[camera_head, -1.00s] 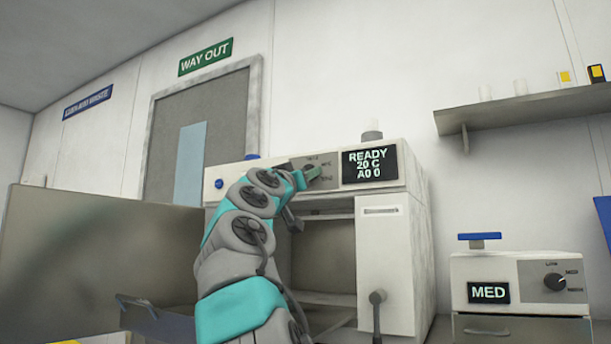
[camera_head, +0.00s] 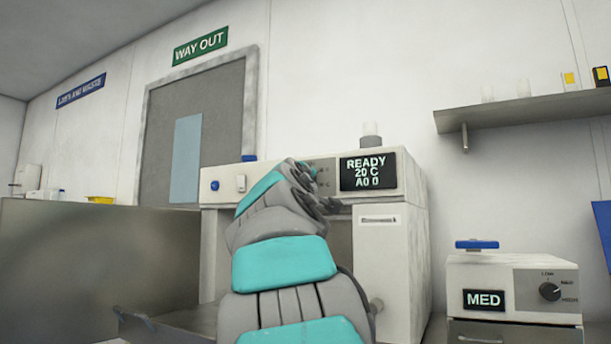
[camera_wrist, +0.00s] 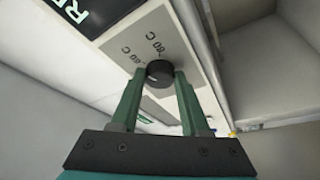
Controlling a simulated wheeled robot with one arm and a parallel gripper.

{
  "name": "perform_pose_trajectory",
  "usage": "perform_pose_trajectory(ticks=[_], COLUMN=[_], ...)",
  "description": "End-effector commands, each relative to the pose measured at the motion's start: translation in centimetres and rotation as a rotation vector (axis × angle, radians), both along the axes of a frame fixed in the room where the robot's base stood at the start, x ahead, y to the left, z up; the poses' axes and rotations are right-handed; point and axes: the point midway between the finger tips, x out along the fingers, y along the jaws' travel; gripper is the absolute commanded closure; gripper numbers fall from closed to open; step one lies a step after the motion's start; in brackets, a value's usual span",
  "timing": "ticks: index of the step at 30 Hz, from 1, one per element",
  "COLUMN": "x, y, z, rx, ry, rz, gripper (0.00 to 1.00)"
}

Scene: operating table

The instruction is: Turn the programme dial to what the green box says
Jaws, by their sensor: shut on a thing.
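The programme dial (camera_wrist: 159,72) is a round black knob on the grey panel of the white machine (camera_head: 390,270). In the wrist view, labels reading 60 C and what looks like 90 C stand beside it; the lettering is tilted. My gripper (camera_wrist: 160,76) has its two green fingers closed on either side of the dial. In the head view, my gripper (camera_head: 308,172) is at the panel and my arm mostly covers the dial. The machine's screen (camera_head: 368,170) reads READY, 20 C, A0 0. I see no green box with writing in these views.
A smaller unit with a MED screen (camera_head: 484,299) and its own black knob (camera_head: 549,291) stands at the right. A wall shelf (camera_head: 525,113) is above it. A large grey panel (camera_head: 90,265) stands at the left. A green WAY OUT sign (camera_head: 201,45) hangs over the door.

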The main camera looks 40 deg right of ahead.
Motion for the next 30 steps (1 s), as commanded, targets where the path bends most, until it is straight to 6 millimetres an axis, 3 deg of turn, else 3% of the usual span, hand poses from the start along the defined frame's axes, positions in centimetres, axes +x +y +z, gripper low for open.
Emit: perform_pose_trajectory(ticks=[9, 24, 25, 30], x=[0.04, -0.02, -0.02, -0.04], y=[0.06, 0.04, 0.04, 0.01], z=[0.13, 0.18, 0.19, 0.17], rx=[-0.04, -0.046, -0.047, -0.046], ry=[0.092, 0.106, 0.105, 0.106], rz=[0.004, 0.001, 0.002, 0.001], gripper=[1.0, 1.0, 0.51, 0.32])
